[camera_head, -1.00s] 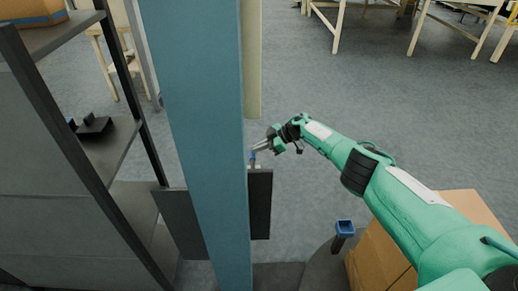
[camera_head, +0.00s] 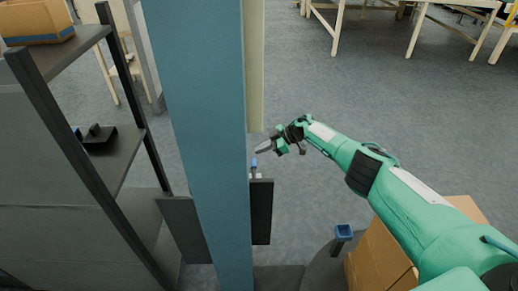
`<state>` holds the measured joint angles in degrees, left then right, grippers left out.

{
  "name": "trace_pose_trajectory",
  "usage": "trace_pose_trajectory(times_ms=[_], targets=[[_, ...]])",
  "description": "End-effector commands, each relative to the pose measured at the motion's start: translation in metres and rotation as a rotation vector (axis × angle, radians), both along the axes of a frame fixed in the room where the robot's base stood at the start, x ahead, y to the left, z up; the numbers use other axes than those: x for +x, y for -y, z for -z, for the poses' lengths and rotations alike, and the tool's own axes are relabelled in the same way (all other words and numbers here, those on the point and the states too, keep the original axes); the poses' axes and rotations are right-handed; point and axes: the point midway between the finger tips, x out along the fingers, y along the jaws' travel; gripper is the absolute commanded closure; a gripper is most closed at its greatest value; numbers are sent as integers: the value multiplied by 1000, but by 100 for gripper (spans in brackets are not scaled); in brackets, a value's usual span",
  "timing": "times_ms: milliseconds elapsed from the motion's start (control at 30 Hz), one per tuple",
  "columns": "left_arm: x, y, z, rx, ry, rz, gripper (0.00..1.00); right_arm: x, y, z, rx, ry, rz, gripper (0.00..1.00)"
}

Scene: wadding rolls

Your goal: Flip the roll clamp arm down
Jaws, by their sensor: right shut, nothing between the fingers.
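A tall teal-blue upright (camera_head: 200,130) stands in the middle, with dark plates on both sides of its lower part. A small blue-tipped lever (camera_head: 254,163) stands upright at the top of the right dark plate (camera_head: 262,212), close to the upright; it looks like the clamp arm, but its lower part is mostly hidden. My right gripper (camera_head: 259,151) is shut and empty, just above and right of the blue tip, with a small gap seeming to show between them. My left gripper is out of view.
A dark shelf rack (camera_head: 118,160) with a cardboard box (camera_head: 38,27) and a black part (camera_head: 98,138) stands at left. A blue-capped post (camera_head: 343,231) and cardboard boxes (camera_head: 383,258) are at lower right. Open floor lies beyond my right arm.

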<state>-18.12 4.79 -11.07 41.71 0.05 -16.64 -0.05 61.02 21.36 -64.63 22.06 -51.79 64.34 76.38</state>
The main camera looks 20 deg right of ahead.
Motion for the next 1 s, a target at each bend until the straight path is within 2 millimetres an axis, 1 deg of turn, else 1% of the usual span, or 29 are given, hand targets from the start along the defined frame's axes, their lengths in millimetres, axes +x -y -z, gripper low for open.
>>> trace_pose_trajectory(times_ms=[33, 200, 367, 500, 667, 1000], targets=[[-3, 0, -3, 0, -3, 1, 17, -3, 10, -7, -1, 1, 2, 100], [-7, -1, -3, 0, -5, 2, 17, -10, 37, -25, -2, 2, 1, 100], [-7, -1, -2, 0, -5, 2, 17, -17, 59, -40, 0, 1, 0, 100], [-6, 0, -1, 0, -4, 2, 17, -20, 72, -50, 1, 2, 0, 100], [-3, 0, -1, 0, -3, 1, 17, -23, 79, -55, 1, 2, 0, 100], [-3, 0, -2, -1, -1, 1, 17, -23, 80, -56, 1, 1, -1, 100]])
